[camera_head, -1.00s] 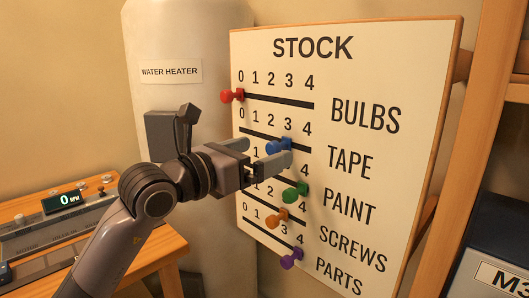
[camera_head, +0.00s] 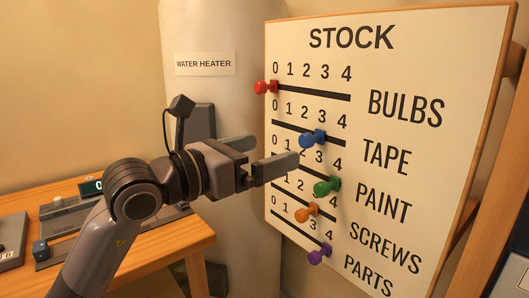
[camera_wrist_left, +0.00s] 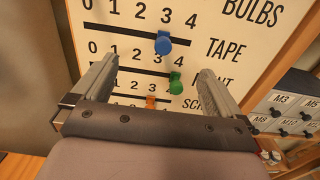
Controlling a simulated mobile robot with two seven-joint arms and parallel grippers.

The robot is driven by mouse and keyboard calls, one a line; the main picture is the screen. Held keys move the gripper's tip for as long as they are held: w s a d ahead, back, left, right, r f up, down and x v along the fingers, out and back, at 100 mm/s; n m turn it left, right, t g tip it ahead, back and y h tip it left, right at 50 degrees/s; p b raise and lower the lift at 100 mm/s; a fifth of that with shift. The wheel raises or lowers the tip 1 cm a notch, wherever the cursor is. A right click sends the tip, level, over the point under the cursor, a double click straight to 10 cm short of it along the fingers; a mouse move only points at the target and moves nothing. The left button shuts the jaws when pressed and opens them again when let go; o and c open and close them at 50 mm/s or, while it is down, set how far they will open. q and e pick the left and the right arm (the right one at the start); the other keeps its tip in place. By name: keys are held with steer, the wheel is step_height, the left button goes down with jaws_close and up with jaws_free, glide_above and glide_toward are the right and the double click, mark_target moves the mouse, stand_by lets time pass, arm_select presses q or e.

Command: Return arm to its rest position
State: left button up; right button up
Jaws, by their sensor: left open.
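My left gripper (camera_head: 272,149) is open and empty, in front of the left part of the STOCK board (camera_head: 420,70). One fingertip overlaps the board in the head view; I cannot tell the exact gap. In the left wrist view both fingers (camera_wrist_left: 158,80) stand wide apart with nothing between them. The blue knob (camera_head: 312,139) sits on the TAPE line at about 3, clear of the fingers. The red knob (camera_head: 265,87) is at 0 on BULBS. The green knob (camera_head: 326,186) is near 4 on PAINT. My right gripper is not in view.
An orange knob (camera_head: 308,209) and a purple knob (camera_head: 319,254) sit on the lower lines. The water heater (camera_head: 205,85) stands behind my arm. A wooden bench (camera_head: 160,248) with devices is at the lower left. In the wrist view, labelled drawers (camera_wrist_left: 290,105) are at the right.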

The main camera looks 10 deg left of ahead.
arm_select(q)
steer(key=s+d+f+n+g+h+p, duration=0.2)
steer(key=s+d+f+n+g+h, duration=0.1)
steer(key=s+d+f+n+h, duration=0.25)
steer(key=a+f+n+t+y+p, duration=0.1)
steer(key=a+f+n+t+y, duration=0.35)
steer(key=f+n, duration=0.55)
steer(key=a+f+n+t+y+p, duration=0.1)
steer(key=a+f+n+t+y, duration=0.4)
steer(key=n, duration=0.8)
steer(key=s+a+f+n+g+y, duration=0.2)
steer(key=s+f+n+g, duration=0.3)
steer(key=s+f, duration=0.3)
steer(key=s+a+f+n+g+y+p, duration=0.1)
steer(key=s+f+n+g, duration=0.4)
steer(key=f, duration=1.1)
steer(key=s+a+n+y, duration=0.1)
steer(key=s+a+n, duration=0.1)
steer(key=s, duration=0.1)
steer(key=shift+n+y, duration=0.35)
steer(key=shift+y, duration=0.05)
